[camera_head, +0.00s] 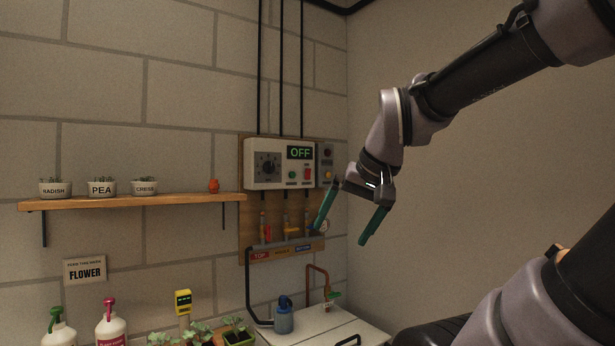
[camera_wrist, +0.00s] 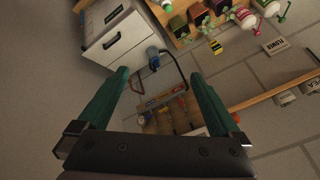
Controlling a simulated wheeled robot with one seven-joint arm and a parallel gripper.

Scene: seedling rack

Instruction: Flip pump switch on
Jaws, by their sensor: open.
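The pump control box (camera_head: 279,164) is a pale panel on a wooden backboard on the wall. It has a black dial (camera_head: 267,165), a display reading OFF (camera_head: 299,153), a green button (camera_head: 292,175) and a red switch (camera_head: 307,174). My gripper (camera_head: 340,236) is open and empty, in front of the wall to the lower right of the box. Its teal fingers are spread, and they also show in the wrist view (camera_wrist: 158,82). The box itself is not clear in the wrist view; the gripper body covers the area below the pipes.
Below the box are valves on a pipe manifold (camera_head: 282,246) with coloured labels. A blue pump (camera_head: 284,318) stands on a white cabinet (camera_head: 335,328). A wooden shelf (camera_head: 130,202) holds labelled pots. Spray bottles and seedlings stand lower left. The right wall is bare.

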